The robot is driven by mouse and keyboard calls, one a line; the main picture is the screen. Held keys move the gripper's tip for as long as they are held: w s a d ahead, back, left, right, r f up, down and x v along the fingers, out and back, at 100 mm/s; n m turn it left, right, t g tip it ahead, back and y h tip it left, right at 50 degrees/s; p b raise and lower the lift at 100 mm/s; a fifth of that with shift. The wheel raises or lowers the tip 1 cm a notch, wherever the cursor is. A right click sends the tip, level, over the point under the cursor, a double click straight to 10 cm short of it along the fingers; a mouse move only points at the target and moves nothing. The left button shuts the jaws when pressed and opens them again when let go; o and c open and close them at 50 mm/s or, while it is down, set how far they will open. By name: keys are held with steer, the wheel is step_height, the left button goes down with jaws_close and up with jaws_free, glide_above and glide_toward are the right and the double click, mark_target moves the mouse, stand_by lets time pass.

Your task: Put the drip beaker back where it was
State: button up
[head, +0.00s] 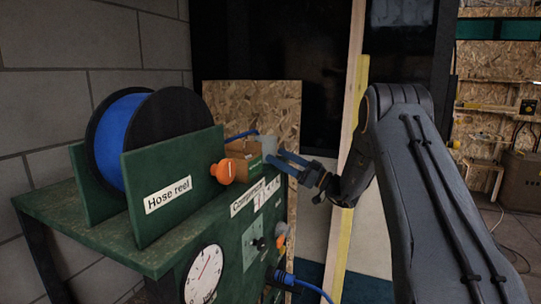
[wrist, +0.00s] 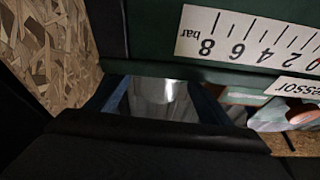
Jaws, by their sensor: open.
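The drip beaker looks like the pale, see-through vessel (head: 268,144) beside a cardboard box on top of the green compressor unit in the head view. My gripper (head: 288,161) is open, with its blue fingers at the right edge of the unit's top, close to the vessel. In the wrist view a grey, clear-walled cylinder (wrist: 160,92) shows between the two blue fingers of my gripper (wrist: 165,100). The fingers stand apart on either side of it in the picture; I cannot tell whether they touch it. Its lower part is hidden by the dark gripper body.
A bar scale (wrist: 250,42) is close in the wrist view. Chipboard (head: 285,100) and a wooden post (head: 350,130) stand behind.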

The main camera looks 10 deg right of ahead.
steer(key=b+v, duration=0.1)
steer(key=v, duration=0.6)
steer(key=shift+s+r, duration=0.1)
